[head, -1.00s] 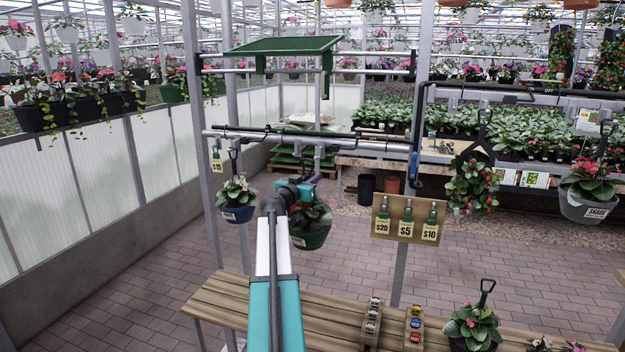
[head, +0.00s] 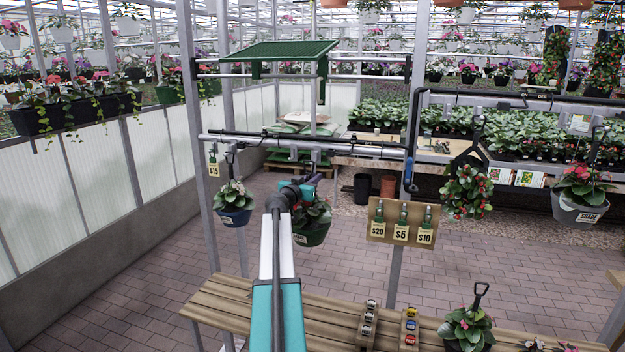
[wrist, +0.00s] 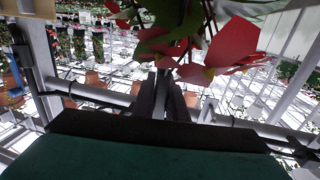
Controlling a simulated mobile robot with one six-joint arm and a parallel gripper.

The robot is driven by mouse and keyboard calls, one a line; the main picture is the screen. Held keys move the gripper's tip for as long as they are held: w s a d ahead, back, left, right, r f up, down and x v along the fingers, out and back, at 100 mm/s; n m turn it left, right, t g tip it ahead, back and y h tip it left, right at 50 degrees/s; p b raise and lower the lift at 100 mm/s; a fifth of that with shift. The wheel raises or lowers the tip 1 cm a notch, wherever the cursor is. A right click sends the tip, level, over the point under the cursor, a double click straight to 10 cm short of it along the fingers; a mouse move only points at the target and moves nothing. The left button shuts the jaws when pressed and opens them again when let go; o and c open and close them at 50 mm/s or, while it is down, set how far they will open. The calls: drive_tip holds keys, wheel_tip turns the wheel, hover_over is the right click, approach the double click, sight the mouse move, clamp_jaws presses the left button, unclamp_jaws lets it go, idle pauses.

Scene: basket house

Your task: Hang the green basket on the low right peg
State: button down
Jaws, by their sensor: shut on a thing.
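The green basket (head: 314,234), with leaves and red flowers, is held by my gripper (head: 306,188) below the lower rail (head: 300,142) of the left rack. In the head view the handle is mostly hidden by my arm. A blue basket (head: 235,217) hangs at the rail's left end. A peg fitting shows on the rail above my gripper; whether the handle touches it, I cannot tell.
A price board (head: 402,222) stands on the post right of the basket. A wooden bench (head: 230,300) with a potted plant (head: 467,325) lies below. A grey basket (head: 578,205) and a dark basket (head: 468,190) hang at the right. A green shelf (head: 280,50) sits above.

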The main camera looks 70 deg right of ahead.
drive_tip(key=shift+d+r, duration=0.15)
drive_tip(key=shift+d, duration=0.45)
drive_tip(key=shift+d+b, duration=0.15)
drive_tip(key=shift+b, duration=0.5)
idle(1.1)
drive_tip(key=shift+d+b, duration=0.25)
drive_tip(key=shift+b, duration=0.1)
drive_tip(key=shift+w+d+b, duration=0.15)
drive_tip(key=shift+d+b, duration=0.95)
drive_tip(key=shift+b, duration=0.1)
drive_tip(key=shift+d+b, duration=0.8)
drive_tip(key=shift+b, duration=0.15)
drive_tip(key=shift+d, duration=0.15)
drive_tip(key=shift+d+b, duration=0.1)
drive_tip(key=shift+b, duration=0.95)
idle(0.4)
drive_tip(key=shift+f+b, duration=0.75)
drive_tip(key=shift+b, duration=0.55)
